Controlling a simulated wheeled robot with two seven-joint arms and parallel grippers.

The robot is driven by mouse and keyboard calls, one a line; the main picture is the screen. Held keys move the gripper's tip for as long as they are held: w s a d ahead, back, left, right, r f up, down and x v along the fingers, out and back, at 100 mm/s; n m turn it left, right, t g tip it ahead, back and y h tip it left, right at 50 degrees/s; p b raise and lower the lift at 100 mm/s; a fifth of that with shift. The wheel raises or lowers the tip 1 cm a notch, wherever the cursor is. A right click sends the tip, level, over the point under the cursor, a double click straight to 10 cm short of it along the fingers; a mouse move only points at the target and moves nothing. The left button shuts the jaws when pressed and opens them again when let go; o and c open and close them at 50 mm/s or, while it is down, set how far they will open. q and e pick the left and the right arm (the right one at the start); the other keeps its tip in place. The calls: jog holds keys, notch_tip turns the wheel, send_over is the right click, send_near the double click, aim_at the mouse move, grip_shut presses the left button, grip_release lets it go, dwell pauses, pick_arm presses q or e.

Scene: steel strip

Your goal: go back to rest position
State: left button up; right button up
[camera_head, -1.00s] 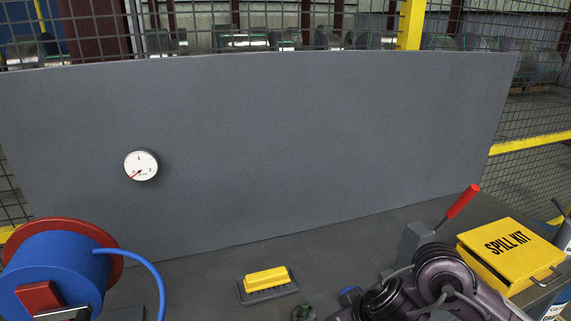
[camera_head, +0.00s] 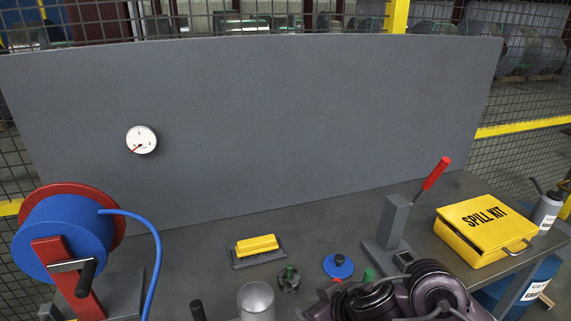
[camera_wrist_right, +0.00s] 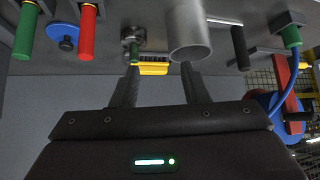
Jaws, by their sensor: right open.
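My right gripper (camera_wrist_right: 161,75) shows in the right wrist view, its two dark fingers apart with nothing held between them. The view is upside down, with the bench at the top. A grey cup (camera_wrist_right: 188,40) and a yellow block (camera_wrist_right: 152,69) show beyond the fingertips. In the head view, purple and black links of my right arm show at the bottom right, over the bench's near edge. The right fingers cannot be made out there. My left arm and gripper are in neither view.
The grey bench (camera_head: 215,278) holds a blue hose reel (camera_head: 62,238), yellow block (camera_head: 257,245), grey cup (camera_head: 256,301), blue disc (camera_head: 338,266), red-handled lever (camera_head: 436,174) and yellow spill kit (camera_head: 484,229). A grey panel (camera_head: 300,120) with a round gauge (camera_head: 142,140) stands behind.

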jog(key=s+d+f+m+g+h, duration=0.25)
jog(key=s+d+f, duration=0.25)
jog(key=s+d, duration=0.25)
jog(key=s+d+f+m+g+h, duration=0.1)
jog(key=s+d+f+m+h, duration=0.2)
jog(key=s+d, duration=0.4)
notch_tip(320, 180, down, 31)
jog(key=s+g+b, duration=0.1)
jog(key=s+b, duration=0.1)
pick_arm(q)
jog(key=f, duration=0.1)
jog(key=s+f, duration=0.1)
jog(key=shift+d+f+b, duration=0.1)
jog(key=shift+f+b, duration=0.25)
pick_arm(e)
jog(key=s+d+f+g, duration=0.1)
jog(key=s+d+f, duration=0.1)
jog(key=s+f, duration=1.8)
jog(key=shift+d+n+y, duration=0.35)
jog(key=shift+n, duration=0.1)
